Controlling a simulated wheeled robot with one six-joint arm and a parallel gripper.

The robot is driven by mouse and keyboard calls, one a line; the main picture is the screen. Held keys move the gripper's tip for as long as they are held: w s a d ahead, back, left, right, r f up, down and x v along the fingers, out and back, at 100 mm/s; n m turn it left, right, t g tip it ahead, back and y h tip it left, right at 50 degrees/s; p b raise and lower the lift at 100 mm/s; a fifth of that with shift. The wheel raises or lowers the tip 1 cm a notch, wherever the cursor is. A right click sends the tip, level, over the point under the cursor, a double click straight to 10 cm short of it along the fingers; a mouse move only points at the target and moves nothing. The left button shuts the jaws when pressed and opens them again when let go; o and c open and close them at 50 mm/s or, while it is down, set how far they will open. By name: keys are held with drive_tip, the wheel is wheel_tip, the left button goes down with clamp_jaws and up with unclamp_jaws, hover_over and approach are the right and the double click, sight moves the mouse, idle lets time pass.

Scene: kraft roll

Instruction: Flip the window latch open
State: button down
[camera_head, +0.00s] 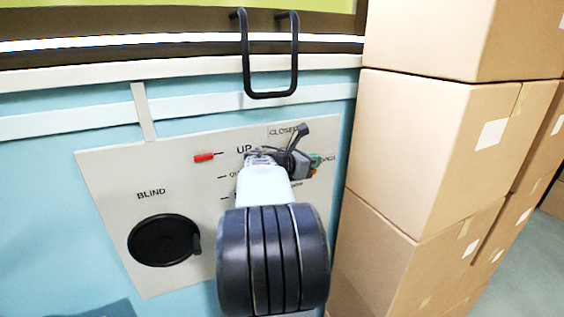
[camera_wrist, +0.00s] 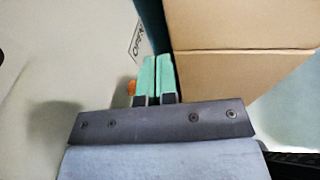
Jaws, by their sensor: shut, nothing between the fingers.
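The window latch (camera_head: 301,132) is a dark lever on the pale panel. Its free end points up and to the right, beside the CLOSED label. Its pivot is hidden behind my arm. My gripper (camera_head: 317,160) is just below and right of the lever, near the panel's right edge. In the wrist view its green fingers (camera_wrist: 157,77) are together with nothing between them. The OPEN label (camera_wrist: 138,41) is just left of the fingertips there. The lever cannot be made out in the wrist view, and I cannot tell whether the gripper touches it.
Stacked cardboard boxes (camera_head: 420,150) stand close on the right. A black blind knob (camera_head: 164,240) is at the panel's lower left, with a red marker (camera_head: 204,158) near the UP label. A black U-shaped handle (camera_head: 270,94) hangs above the panel. Open floor shows at far right.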

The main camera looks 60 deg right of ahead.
drive_tip(key=shift+s+d+f, duration=0.1)
drive_tip(key=shift+d+f, duration=0.1)
drive_tip(key=shift+f, duration=0.2)
drive_tip(key=shift+f+b, duration=0.15)
drive_tip(key=shift+b, duration=0.15)
drive_tip(key=s+a+r+p, duration=0.1)
drive_tip(key=a+r+p, duration=0.1)
drive_tip(key=r, duration=1.1)
drive_tip(key=shift+a+r+p, duration=0.25)
drive_tip(key=shift+a+p, duration=0.1)
drive_tip(key=shift+a, duration=0.45)
